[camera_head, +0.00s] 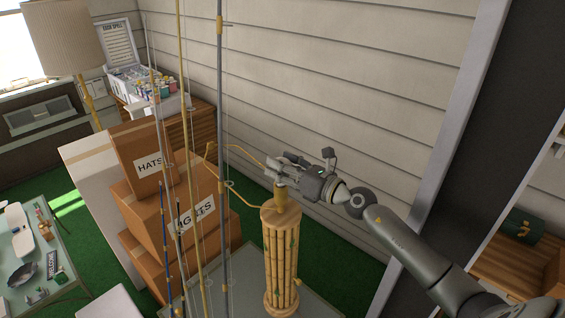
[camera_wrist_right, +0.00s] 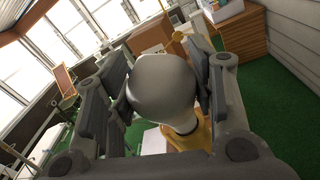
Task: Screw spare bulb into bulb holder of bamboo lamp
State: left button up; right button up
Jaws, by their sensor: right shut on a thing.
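The bamboo lamp (camera_head: 268,250) stands upright on a grey surface, a column of pale bamboo poles with a round top. Its brass-coloured bulb holder (camera_head: 281,196) rises from the top, and also shows in the right wrist view (camera_wrist_right: 192,139). My right gripper (camera_head: 280,177) is just above the holder, with its arm coming from the right. In the right wrist view it is shut on the spare bulb (camera_wrist_right: 163,86), a pale rounded bulb between the fingers. The bulb's neck points toward the holder; I cannot tell whether its thread is engaged. My left gripper is not in view.
Several fishing rods (camera_head: 221,120) stand upright just left of the lamp. Stacked cardboard boxes (camera_head: 146,164) are behind them. A table with small items (camera_head: 70,268) is at far left. A door frame (camera_head: 440,130) stands at right. The siding wall is behind.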

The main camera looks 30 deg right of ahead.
jog(key=shift+r, duration=0.1)
jog(key=o, duration=0.9)
jog(key=shift+c, duration=0.2)
jog(key=shift+o, duration=0.3)
jog(key=o, duration=0.5)
jog(key=shift+s, duration=0.1)
jog(key=shift+s+d+r+p, duration=0.15)
jog(key=shift+s+d+r, duration=0.15)
jog(key=shift+s, duration=0.45)
jog(key=shift+s+d+r+p, duration=0.15)
jog(key=shift+s+d+r, duration=0.2)
jog(key=shift+s, duration=0.4)
jog(key=shift+s+d+r+p, duration=0.15)
jog(key=shift+s+d+r, duration=0.15)
jog(key=shift+s, duration=0.45)
